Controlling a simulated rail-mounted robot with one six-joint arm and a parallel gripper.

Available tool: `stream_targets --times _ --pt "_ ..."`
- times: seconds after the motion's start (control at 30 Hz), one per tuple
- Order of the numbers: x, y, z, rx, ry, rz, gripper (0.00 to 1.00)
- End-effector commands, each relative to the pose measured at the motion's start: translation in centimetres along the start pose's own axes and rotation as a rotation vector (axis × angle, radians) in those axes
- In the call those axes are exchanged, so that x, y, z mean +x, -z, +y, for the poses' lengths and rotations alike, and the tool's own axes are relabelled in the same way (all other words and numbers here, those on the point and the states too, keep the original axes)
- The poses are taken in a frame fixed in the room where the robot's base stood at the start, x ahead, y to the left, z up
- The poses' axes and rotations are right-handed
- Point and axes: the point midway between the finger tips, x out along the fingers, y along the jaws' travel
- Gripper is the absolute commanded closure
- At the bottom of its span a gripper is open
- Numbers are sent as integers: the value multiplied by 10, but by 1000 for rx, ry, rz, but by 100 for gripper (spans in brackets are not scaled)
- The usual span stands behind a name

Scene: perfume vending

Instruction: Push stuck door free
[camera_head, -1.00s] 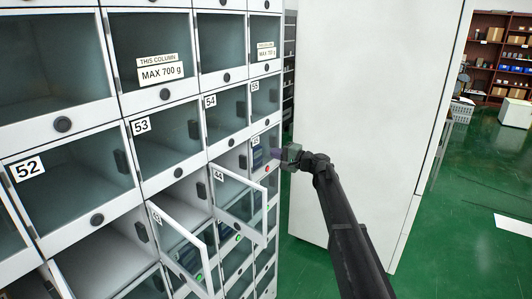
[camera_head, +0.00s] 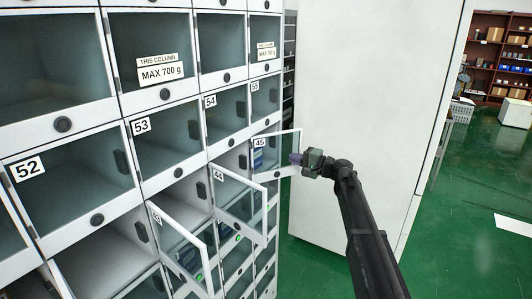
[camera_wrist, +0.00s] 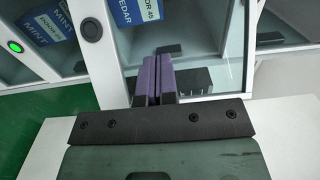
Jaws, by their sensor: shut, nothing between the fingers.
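The door of compartment 45 (camera_head: 286,171), a glass pane in a white frame, stands swung outward from the locker wall. My gripper (camera_head: 295,158) is at the outer part of this door, low on the pane. Its two purple fingers (camera_wrist: 152,62) are shut together and empty, overlapping the door in the wrist view; I cannot tell whether they touch it. A blue box (camera_wrist: 137,10) with a label ending in 45 shows behind the glass.
Door 44 (camera_head: 261,212) and door 43 (camera_head: 207,262) also stand open, left of and below my gripper. Doors 53 (camera_head: 180,178) and 54 (camera_head: 228,131) are shut. A large white cabinet (camera_head: 365,70) stands right behind my arm.

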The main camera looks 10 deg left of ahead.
Motion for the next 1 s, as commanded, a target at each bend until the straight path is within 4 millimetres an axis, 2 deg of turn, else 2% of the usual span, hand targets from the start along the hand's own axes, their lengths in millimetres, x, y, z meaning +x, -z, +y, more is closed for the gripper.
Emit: stream_targets --times 0.07,0.27,0.33,1.0 --pt "-9 0 0 0 0 1 100" --pt "-15 0 0 0 0 1 100" --pt "-24 0 0 0 0 1 100" --pt "-155 0 0 0 0 2 100"
